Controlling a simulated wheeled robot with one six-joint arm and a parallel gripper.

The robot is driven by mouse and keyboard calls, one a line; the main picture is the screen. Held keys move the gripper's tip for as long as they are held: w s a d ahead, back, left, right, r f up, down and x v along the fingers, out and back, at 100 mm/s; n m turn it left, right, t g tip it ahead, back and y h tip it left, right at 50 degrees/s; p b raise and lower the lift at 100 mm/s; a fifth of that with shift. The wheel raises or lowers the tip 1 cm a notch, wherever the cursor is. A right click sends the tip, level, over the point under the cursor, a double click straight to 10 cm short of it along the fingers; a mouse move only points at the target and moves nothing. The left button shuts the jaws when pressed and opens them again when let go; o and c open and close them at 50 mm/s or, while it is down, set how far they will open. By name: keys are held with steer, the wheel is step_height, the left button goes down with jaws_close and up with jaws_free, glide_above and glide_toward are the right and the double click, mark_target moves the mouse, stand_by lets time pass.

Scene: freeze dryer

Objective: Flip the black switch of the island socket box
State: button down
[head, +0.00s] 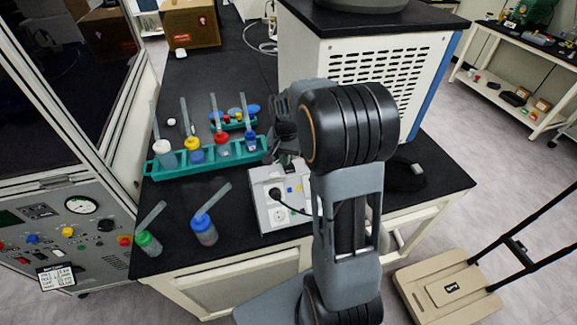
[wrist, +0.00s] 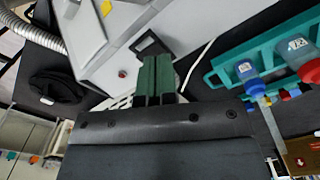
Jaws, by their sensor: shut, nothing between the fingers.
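The socket box (head: 263,184) is a light grey box on the black island top in the head view. A black plug with a cable sits in its sloped face, above a white socket. My gripper (head: 287,158) is over the box's back edge, partly hidden by my arm. In the wrist view the box (wrist: 92,43) fills the upper left. A black square-framed part, which looks like the switch (wrist: 147,43), lies just past the tips of my dark green fingers (wrist: 156,62). The fingers are together and empty. I cannot tell whether they touch the switch.
A teal rack (head: 178,171) with colour-capped tubes stands left of the box; it also shows in the wrist view (wrist: 223,68). Two capped tubes, one blue (head: 205,229) and one green (head: 147,243), stand at the front left. A large white vented unit (head: 325,55) stands behind.

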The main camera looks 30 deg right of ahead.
steer(key=shift+f+b, duration=0.65)
steer(key=shift+f, duration=0.35)
steer(key=shift+r, duration=0.15)
steer(key=shift+r+p, duration=2.75)
steer(key=shift+r, duration=0.7)
